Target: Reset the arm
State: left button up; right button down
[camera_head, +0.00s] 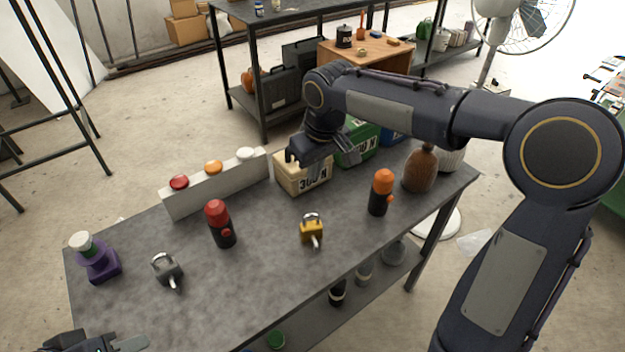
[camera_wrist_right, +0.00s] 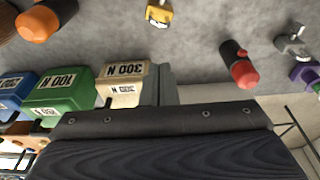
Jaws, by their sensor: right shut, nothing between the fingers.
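My right gripper (camera_head: 297,158) is at the back of the grey table (camera_head: 260,280), just over the cream block marked 300 N (camera_head: 303,178). It is shut with nothing in it; I cannot tell whether it touches the block. In the right wrist view the cream block (camera_wrist_right: 123,85) stands next to a green block marked 100 N (camera_wrist_right: 66,92) and a blue one (camera_wrist_right: 17,93). My left gripper (camera_head: 95,343) shows only in part at the bottom left edge of the head view, and its jaws cannot be made out.
A grey panel with red, orange and white buttons (camera_head: 215,184) stands at the back left. A red-topped bottle (camera_head: 221,224), an orange-topped bottle (camera_head: 381,193), a yellow padlock (camera_head: 311,229), a grey padlock (camera_head: 167,270) and a purple item (camera_head: 97,260) stand about. The front middle is clear.

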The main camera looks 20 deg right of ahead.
jog(key=shift+s+r, duration=0.1)
jog(key=shift+r, duration=0.15)
jog(key=shift+d, duration=0.1)
